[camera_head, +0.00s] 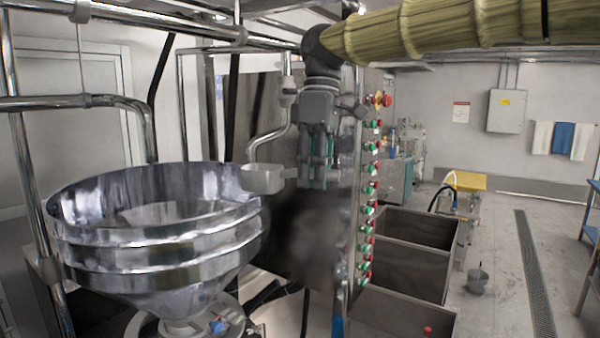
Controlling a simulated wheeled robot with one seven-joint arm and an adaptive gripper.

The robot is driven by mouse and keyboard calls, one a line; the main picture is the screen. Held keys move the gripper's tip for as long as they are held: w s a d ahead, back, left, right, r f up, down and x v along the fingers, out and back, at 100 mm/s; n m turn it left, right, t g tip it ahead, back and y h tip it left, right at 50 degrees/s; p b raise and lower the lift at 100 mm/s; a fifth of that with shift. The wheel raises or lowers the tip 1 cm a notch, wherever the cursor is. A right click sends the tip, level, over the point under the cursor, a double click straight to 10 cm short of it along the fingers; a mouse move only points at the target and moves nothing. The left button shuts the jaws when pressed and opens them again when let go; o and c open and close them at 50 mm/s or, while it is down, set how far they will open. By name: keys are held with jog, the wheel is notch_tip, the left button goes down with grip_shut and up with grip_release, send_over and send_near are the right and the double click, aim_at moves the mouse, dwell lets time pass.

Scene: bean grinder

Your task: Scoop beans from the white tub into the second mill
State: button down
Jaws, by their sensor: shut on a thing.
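My gripper (316,172) hangs down from my sleeved arm near the middle of the view. It is shut on a pale grey scoop (263,179), whose handle end is partly hidden by the fingers. The scoop's bowl points left and looks about level; its contents cannot be made out. It appears at the right rim of a large shiny steel hopper (160,253), though the depth between them is hard to judge. The hopper is the only mill funnel in view, and I cannot tell if it is the second mill. I cannot identify the white tub.
A dark panel with a column of red and green buttons (369,190) stands right behind my gripper. Steel pipes (70,102) frame the hopper at left. Open dark bins (405,262) lie right of the panel. The floor (505,270) at right is mostly clear, with a bucket (478,281).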

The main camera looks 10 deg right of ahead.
jog(key=s+d, duration=0.5)
jog(key=d, duration=0.3)
jog(key=shift+d, duration=0.25)
dwell(0.5)
